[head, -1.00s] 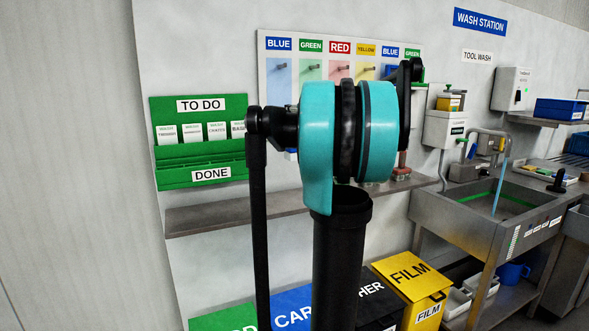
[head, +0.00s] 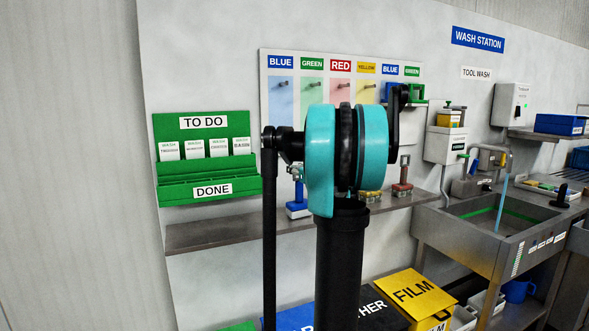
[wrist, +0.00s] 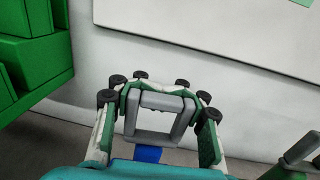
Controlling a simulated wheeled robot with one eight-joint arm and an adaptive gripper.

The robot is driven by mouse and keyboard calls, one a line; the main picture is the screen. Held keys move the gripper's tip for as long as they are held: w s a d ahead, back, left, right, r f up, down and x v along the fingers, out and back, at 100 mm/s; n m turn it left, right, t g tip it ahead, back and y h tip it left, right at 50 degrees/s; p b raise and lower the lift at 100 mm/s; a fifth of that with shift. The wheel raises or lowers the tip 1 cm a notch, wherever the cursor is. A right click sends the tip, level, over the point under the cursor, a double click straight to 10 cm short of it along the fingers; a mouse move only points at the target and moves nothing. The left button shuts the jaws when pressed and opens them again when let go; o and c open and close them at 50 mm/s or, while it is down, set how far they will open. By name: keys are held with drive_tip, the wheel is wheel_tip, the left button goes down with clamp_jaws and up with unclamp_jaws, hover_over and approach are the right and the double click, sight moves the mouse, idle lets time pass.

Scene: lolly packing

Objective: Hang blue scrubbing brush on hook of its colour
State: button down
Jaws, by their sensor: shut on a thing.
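The blue scrubbing brush (head: 298,208) shows at the shelf, left of my arm, in the head view. I cannot tell whether it touches the shelf. In the wrist view its grey loop handle (wrist: 160,101) sits between the fingers of my gripper (wrist: 160,95), with a bit of blue (wrist: 148,154) below. My gripper is shut on this handle; in the head view it is small and partly hidden behind my arm. The hook panel (head: 265,75) has two blue labels. The far-left blue hook (head: 282,85) is bare. The other blue place (head: 387,90) has a blue item, partly covered by my arm.
A green TO DO/DONE card rack (head: 208,160) is on the wall at left. The shelf (head: 225,232) runs below the panel, with a red-handled tool (head: 403,180) farther right. A sink (head: 480,225) stands at right. Labelled bins stand below.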

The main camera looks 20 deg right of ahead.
drive_tip(key=shift+f, duration=0.15)
drive_tip(key=c, duration=1.7)
unclamp_jaws()
drive_tip(key=shift+f, duration=0.1)
drive_tip(key=o, duration=0.9)
drive_tip(key=shift+c, duration=0.2)
drive_tip(key=s+d, duration=0.2)
drive_tip(key=s, duration=1.5)
drive_tip(key=shift+s+d+r, duration=0.15)
drive_tip(key=shift+r, duration=0.05)
